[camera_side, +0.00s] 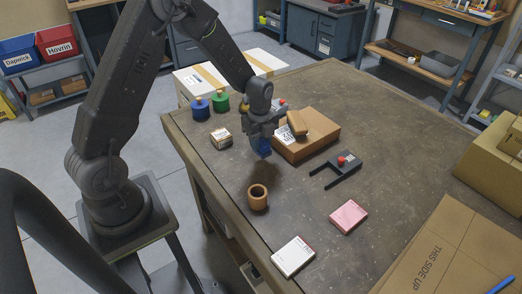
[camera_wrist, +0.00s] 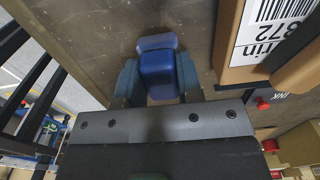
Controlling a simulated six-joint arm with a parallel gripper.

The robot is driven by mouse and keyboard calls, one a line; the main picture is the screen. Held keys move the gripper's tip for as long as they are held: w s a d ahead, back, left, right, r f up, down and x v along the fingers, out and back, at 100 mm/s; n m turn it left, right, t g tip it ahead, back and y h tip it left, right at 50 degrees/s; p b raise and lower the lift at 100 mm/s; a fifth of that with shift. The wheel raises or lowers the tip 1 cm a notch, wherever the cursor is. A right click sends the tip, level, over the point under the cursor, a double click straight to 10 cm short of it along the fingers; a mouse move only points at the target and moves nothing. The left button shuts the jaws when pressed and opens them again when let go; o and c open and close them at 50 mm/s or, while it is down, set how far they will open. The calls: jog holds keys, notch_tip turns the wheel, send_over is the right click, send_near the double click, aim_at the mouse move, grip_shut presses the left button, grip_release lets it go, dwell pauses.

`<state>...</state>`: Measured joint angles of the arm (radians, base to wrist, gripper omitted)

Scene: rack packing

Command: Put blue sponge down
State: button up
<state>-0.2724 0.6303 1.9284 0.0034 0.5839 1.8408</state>
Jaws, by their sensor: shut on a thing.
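The blue sponge (camera_wrist: 159,72) is between the two fingers of my gripper (camera_wrist: 158,84) in the wrist view. My gripper is shut on it. In the side view the sponge (camera_side: 264,147) hangs under my gripper (camera_side: 262,137), above the dark tabletop (camera_side: 300,200), with a dark shadow below it. The sponge looks clear of the table. Part of it is hidden by the fingers.
A brown cup (camera_side: 258,197) stands nearer the camera.

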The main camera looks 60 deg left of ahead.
aim_at(261, 150)
jog(key=shift+f, duration=2.05)
jog(key=shift+f, duration=0.15)
jog(key=o, duration=0.9)
